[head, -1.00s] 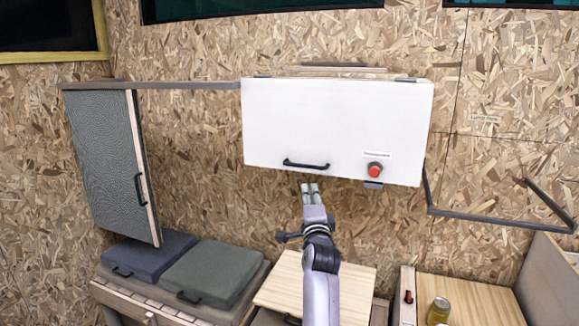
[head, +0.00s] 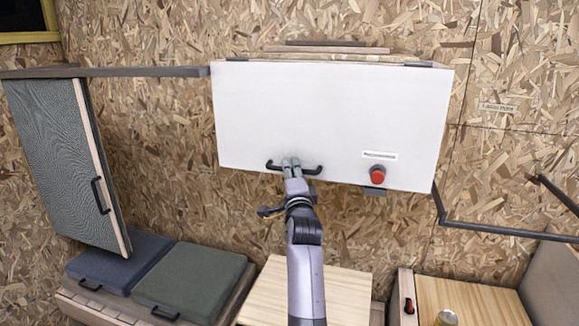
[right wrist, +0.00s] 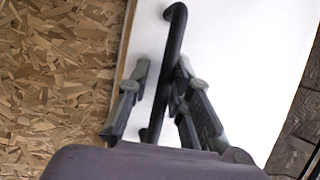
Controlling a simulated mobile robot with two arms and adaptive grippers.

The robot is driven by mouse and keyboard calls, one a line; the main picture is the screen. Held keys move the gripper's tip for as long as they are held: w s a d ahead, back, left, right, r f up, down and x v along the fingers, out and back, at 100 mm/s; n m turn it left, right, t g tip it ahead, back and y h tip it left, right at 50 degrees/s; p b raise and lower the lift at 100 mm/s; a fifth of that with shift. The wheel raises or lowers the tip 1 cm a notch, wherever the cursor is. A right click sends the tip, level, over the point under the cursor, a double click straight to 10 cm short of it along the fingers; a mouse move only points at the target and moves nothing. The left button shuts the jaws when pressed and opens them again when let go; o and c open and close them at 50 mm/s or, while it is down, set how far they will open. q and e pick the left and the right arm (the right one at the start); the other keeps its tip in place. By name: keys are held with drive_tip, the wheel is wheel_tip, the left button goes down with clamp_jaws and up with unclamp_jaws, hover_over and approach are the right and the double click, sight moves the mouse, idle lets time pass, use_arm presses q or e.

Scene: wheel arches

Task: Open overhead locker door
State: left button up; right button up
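The overhead locker (head: 330,110) is a white box on the wall, and its front door is shut. A black bar handle (head: 312,171) runs along the door's lower edge. My right gripper (head: 291,161) is at the middle of this handle. In the right wrist view, the handle (right wrist: 175,35) passes between the two fingers of the right gripper (right wrist: 163,72), with one finger on each side. A gap shows between the left finger and the bar; the right finger is close to it, and contact cannot be told. My left gripper is not in view.
A red knob (head: 377,175) sits at the locker's lower right. A grey door panel (head: 60,160) with a black handle hangs at the left. Below are dark cushions (head: 190,278) and a wooden top (head: 345,290). A dark rail (head: 500,230) runs along the right wall.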

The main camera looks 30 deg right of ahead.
drive_tip(key=shift+s+a+r, duration=0.1)
drive_tip(key=shift+s+r, duration=0.05)
drive_tip(key=shift+r, duration=0.1)
drive_tip(key=shift+f, duration=0.1)
clamp_jaws()
idle(0.4)
